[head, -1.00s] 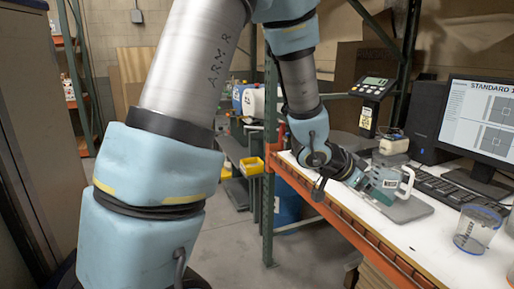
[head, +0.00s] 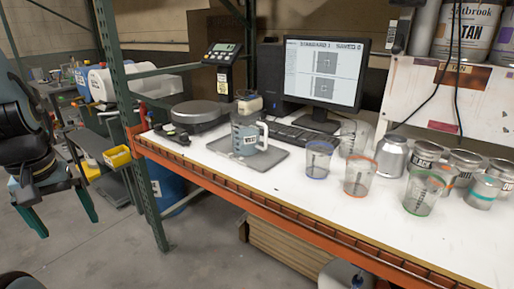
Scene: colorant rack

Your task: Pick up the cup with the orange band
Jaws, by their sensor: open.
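A clear cup with an orange band (head: 359,177) stands upright on the white bench, right of the middle. A blue-banded cup (head: 319,160) stands to its left and a green-banded cup (head: 421,192) to its right. Another clear cup (head: 353,136) stands behind. A reddish-orange edge also shows behind the green-banded cup; I cannot tell what it belongs to. My gripper (head: 66,226) is at the far left, off the bench, with its teal fingers spread and nothing between them. It is far from the orange-banded cup.
A handled pitcher (head: 245,138) stands on a grey mat (head: 268,159). A monitor (head: 323,72) and keyboard (head: 290,133) are behind. Metal cans (head: 391,157) and a teal-banded container (head: 484,191) crowd the right. A green rack post (head: 130,130) stands between my gripper and the bench.

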